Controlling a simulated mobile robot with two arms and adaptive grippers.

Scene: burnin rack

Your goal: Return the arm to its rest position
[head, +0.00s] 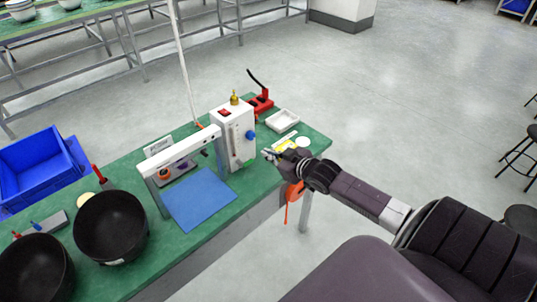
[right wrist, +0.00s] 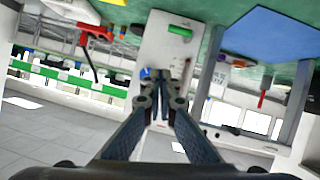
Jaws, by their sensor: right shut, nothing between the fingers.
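My right gripper (head: 268,154) is at the right part of the green table (head: 276,179), just to the right of a white box-shaped device (head: 232,135) with a blue knob (head: 251,135). In the right wrist view the fingers of my right gripper (right wrist: 162,88) are closed together with nothing between them. The white device (right wrist: 160,40) shows behind the fingertips there; I cannot tell whether they touch it. My right arm reaches in from the right in the head view. My left gripper is in neither view.
A blue mat (head: 201,198) lies beside a white frame (head: 180,152). Two black bowls (head: 110,226) stand at the left, near a blue crate (head: 38,160). A red tool (head: 262,103) and a white tray (head: 283,120) are at the far end.

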